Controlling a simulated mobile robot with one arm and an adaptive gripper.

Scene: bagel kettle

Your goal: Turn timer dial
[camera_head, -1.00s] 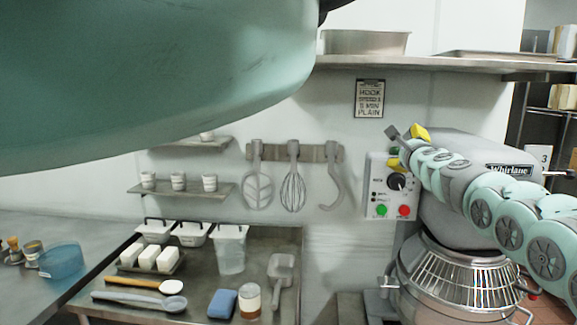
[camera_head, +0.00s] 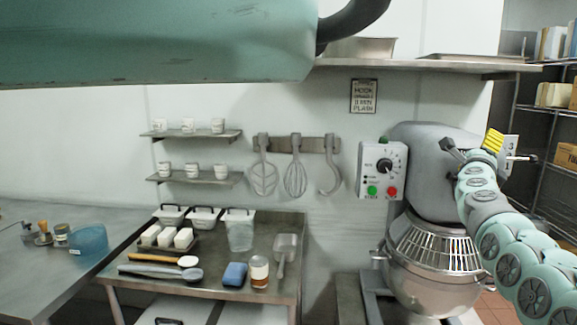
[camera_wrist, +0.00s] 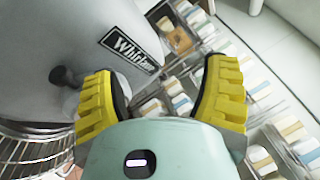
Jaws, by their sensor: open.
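The timer dial (camera_head: 384,165) is a black round knob with a pale pointer on a light grey control panel (camera_head: 368,157) on the wall, left of the mixer. A green button (camera_head: 372,190) and a red button (camera_head: 392,191) sit below it. My gripper (camera_head: 498,150), with yellow ridged fingers, is to the right of the mixer head, well away from the dial. In the wrist view my gripper (camera_wrist: 160,98) is open with nothing between its fingers, and the mixer's side with its "Whirlane" label lies beyond. The dial is not in the wrist view.
The grey mixer (camera_head: 425,150) with its wire guard and bowl (camera_head: 430,285) stands between my gripper and the panel. A shelf (camera_head: 430,66) runs above. Hanging tools (camera_head: 295,175) are left of the panel. A steel table (camera_head: 215,280) holds tubs and utensils.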

